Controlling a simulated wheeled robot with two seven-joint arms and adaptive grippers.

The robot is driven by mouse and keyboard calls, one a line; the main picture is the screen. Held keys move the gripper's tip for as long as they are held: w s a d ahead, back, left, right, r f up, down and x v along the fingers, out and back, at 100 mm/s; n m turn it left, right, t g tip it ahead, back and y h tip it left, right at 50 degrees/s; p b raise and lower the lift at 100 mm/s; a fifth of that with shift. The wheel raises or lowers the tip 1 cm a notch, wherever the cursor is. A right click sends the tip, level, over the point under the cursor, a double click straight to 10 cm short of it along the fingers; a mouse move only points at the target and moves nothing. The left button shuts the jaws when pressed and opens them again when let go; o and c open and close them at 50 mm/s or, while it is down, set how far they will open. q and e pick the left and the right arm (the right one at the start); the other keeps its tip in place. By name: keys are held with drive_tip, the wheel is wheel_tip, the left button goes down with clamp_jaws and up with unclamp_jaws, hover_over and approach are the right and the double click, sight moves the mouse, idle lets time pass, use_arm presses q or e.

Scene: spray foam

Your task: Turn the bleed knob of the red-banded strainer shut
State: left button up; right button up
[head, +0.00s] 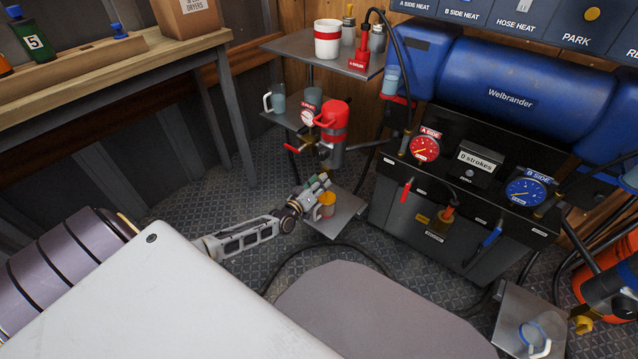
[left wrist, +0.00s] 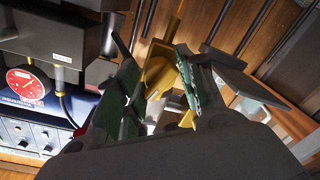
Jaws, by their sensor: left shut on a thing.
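The red-banded strainer (head: 334,134) hangs at the left of the machine, a grey body with a broad red band and a small gauge beside it. My left gripper (head: 322,183) is just below it, above the low tray. In the left wrist view, the green-padded fingers of my left gripper (left wrist: 163,92) stand on both sides of a brass-yellow part, which looks like the bleed knob (left wrist: 158,77), and are shut on it. In the head view the hand hides this knob. My right gripper is out of view.
The low tray (head: 346,216) and a side shelf with grey cups (head: 277,100) are close to the hand. A red gauge (head: 425,148) and black panel stand to the right. Hoses run across the floor. A second strainer (head: 612,290) is at far right.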

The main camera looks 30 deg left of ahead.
use_arm(q)
drive_tip(key=shift+d+r+n, duration=0.1)
drive_tip(key=shift+n, duration=1.7)
drive_tip(key=o, duration=0.8)
drive_tip(key=shift+w, duration=0.1)
drive_tip(key=shift+o, duration=0.2)
drive_tip(key=s, duration=1.2)
drive_tip(key=shift+a+r, duration=0.25)
drive_tip(key=shift+s, duration=0.15)
